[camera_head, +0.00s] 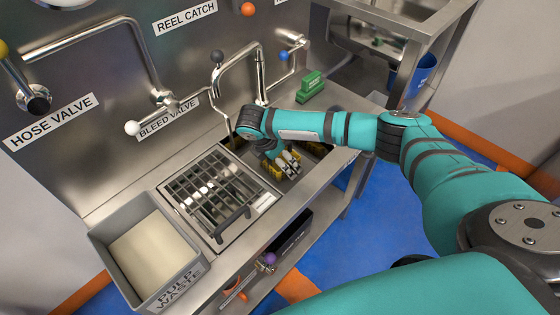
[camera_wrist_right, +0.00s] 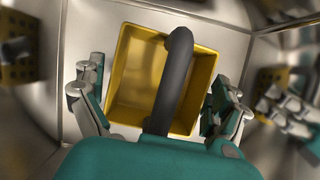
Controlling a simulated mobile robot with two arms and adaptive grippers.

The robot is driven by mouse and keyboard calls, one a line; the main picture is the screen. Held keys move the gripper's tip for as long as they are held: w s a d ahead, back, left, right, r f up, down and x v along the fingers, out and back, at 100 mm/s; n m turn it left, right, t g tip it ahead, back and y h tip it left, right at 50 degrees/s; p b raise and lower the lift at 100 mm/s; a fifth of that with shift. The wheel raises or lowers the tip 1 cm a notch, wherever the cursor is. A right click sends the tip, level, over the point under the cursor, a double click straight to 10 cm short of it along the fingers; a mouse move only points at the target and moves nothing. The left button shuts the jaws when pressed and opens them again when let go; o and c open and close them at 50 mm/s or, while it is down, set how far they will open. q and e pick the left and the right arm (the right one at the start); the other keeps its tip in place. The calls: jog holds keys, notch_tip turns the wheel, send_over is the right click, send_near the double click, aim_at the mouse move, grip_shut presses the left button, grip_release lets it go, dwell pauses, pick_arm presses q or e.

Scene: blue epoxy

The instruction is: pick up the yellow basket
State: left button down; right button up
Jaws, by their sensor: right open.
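The yellow basket (camera_wrist_right: 132,75) is an open square box with a dark curved handle (camera_wrist_right: 178,75) arching over it, in the sink in the right wrist view. In the head view only bits of the yellow basket (camera_head: 268,168) show, mostly hidden behind my right gripper (camera_head: 287,160). My right gripper (camera_wrist_right: 160,98) is open over the basket, its fingers on either side of the handle. I cannot tell whether the fingers touch the basket. My left gripper is in neither view.
The sink's steel walls surround the basket closely and mirror it. A faucet (camera_head: 260,70) stands behind. A wire rack (camera_head: 205,185) with a black handle lies left of the sink, and a grey pulp waste bin (camera_head: 105,238) is farther left. A green block (camera_head: 311,85) sits behind right.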

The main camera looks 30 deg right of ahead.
jog(key=shift+d+f, duration=0.15)
jog(key=shift+f, duration=0.1)
jog(key=c, duration=1)
jog(key=shift+r, duration=0.1)
jog(key=shift+c, duration=0.2)
